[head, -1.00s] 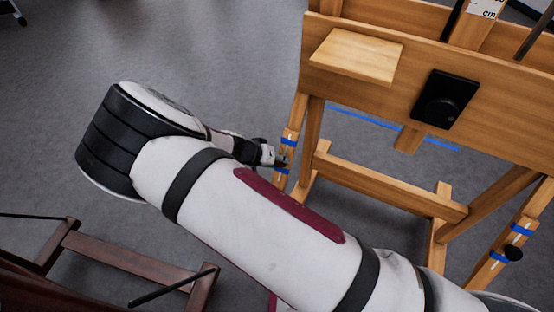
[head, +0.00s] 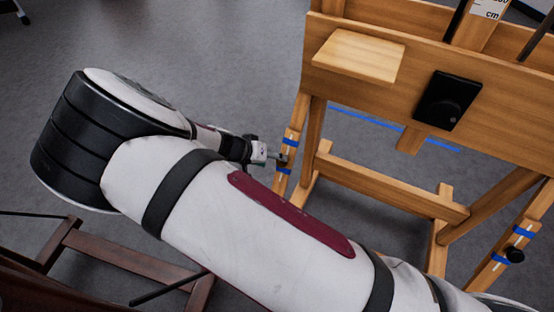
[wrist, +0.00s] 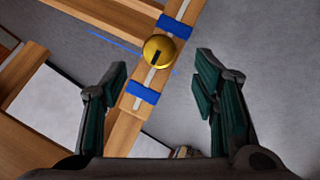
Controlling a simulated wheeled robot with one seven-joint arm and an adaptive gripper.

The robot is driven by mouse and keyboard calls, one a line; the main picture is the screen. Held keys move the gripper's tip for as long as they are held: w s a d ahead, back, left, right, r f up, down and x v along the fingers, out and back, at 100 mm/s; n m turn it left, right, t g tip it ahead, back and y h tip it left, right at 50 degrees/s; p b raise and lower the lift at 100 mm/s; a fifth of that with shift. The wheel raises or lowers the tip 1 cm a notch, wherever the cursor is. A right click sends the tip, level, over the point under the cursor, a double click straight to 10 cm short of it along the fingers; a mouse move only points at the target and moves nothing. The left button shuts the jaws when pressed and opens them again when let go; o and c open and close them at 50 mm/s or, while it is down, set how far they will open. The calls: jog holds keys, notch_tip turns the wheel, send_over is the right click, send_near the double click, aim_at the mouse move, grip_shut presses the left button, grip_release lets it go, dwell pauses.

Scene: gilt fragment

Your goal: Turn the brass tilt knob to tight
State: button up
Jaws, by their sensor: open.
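The brass knob (wrist: 159,51) is round with a dark slot mark. It sits on a light wooden leg of the easel, between two blue tape bands, with a white line running along the wood. My gripper (wrist: 162,68) is open and empty, its green-padded fingers spread to the left and right of the knob. In the wrist view the knob lies just beyond the fingertips, roughly centred between them, and nothing is gripped. In the head view my gripper (head: 277,157) is at the easel's left leg (head: 287,150), and the brass knob cannot be made out there.
The wooden easel (head: 390,200) carries a small ledge (head: 358,55) and a black plate (head: 447,100) with a dial. A black knob (head: 514,255) sits on its right leg. A dark red-brown wooden frame (head: 130,260) stands at lower left. Grey floor is open at upper left.

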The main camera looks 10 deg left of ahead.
jog(key=v, duration=0.7)
dwell(0.3)
jog(key=s+d+r+m+g+y, duration=0.1)
jog(key=s+d+r+g+y, duration=0.3)
jog(key=d+r, duration=0.7)
jog(key=s+d+r+m+g, duration=0.1)
jog(key=s+d+r+g, duration=0.1)
jog(key=s+d+r, duration=0.65)
jog(key=s+d+r+n, duration=0.1)
jog(key=s+d+r, duration=0.25)
jog(key=s, duration=0.25)
jog(key=s+d+r+n+y, duration=0.1)
jog(key=s+d+r, duration=0.25)
jog(key=s, duration=0.35)
jog(key=s+d+r, duration=0.3)
jog(key=s+d, duration=0.2)
jog(key=s, duration=0.1)
notch_tip(320, 180, up, 22)
jog(key=t+p, duration=0.4)
jog(key=p, duration=1.6)
jog(key=shift+s+a+r+n, duration=0.15)
jog(key=shift+a+r+n, duration=0.05)
jog(key=shift+a+n, duration=0.1)
